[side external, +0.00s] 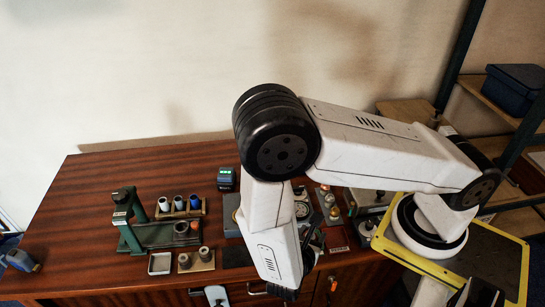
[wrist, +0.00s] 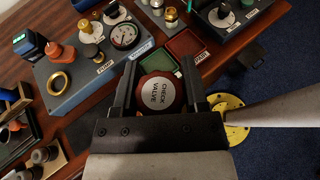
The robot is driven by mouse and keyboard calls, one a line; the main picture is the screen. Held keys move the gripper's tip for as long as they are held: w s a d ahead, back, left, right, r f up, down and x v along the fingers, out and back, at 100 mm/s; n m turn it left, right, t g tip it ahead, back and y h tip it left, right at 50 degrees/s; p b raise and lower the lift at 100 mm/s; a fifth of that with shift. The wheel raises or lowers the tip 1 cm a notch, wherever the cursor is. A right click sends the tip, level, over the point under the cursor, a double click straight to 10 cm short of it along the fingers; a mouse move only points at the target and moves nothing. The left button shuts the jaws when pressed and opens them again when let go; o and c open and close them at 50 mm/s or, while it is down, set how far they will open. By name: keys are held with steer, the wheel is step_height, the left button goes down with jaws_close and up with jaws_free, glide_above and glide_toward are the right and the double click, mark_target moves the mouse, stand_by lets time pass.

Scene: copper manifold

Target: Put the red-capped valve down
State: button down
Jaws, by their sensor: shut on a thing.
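In the wrist view, my gripper (wrist: 159,72) is shut on the red-capped valve (wrist: 158,92), with one finger on each side. Its round red cap has a white disc reading "CHECK VALVE" and faces the camera. A green square pad (wrist: 156,60) lies just past the valve, partly hidden by it, and a red square pad (wrist: 185,45) is beside it to the right. I cannot tell whether the valve touches the surface below. In the side view, my arm hides the valve and most of the gripper.
A grey block (wrist: 82,82) left of the gripper carries a gauge (wrist: 123,36), a brass ring (wrist: 60,82) and an orange-based fitting (wrist: 53,50). The table's left part (side external: 85,215) is largely clear.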

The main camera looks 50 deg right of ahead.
steer(key=w+f, duration=0.3)
steer(key=w, duration=0.1)
steer(key=w+a+f, duration=0.1)
steer(key=w+f, duration=0.1)
steer(key=w, duration=0.2)
steer(key=w+f, duration=0.3)
steer(key=w, duration=0.1)
steer(key=shift+w+a+f, duration=0.3)
steer(key=shift+w+a, duration=0.05)
steer(key=shift+a, duration=0.05)
steer(key=shift+w+f, duration=0.35)
steer(key=shift+w+f, duration=0.25)
steer(key=shift+f, duration=0.15)
steer(key=shift+a+f, duration=0.1)
steer(key=shift+f, duration=1.35)
